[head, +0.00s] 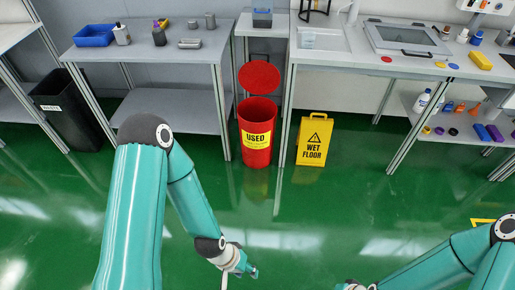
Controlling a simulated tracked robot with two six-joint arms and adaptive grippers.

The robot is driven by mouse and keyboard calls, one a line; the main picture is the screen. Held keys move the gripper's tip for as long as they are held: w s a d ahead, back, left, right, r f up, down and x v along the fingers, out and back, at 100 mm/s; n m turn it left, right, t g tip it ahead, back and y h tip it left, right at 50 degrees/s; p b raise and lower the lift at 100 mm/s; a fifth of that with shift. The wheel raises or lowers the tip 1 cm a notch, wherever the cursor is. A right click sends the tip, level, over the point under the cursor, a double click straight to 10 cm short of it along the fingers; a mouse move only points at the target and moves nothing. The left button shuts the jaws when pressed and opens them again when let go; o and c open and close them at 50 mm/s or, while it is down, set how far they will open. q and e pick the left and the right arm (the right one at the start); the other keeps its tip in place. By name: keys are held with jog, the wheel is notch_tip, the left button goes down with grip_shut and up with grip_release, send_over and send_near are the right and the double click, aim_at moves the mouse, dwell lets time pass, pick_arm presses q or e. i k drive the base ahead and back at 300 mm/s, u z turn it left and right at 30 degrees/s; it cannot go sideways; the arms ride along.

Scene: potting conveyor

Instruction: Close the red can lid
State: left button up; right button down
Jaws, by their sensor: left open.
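The red can (256,133) stands on the green floor between two benches, with a yellow "USED" label on its front. Its round red lid (259,77) stands raised behind the opening, so the can is open. My left gripper (254,272) is low in the head view, nearer to me than the can and well apart from it. It is open, with nothing seen in it. My right arm comes in at the lower right; only its wrist end shows at the bottom edge, and its fingers are out of view.
A yellow wet floor sign (313,139) stands just right of the can. The left bench (150,52) and the right bench (400,65) flank it. A black bin (70,112) stands at far left. The floor before the can is clear.

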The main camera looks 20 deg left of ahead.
aim_at(256, 76)
jog(key=z, duration=0.1)
jog(key=i, duration=1)
jog(key=u, duration=0.1)
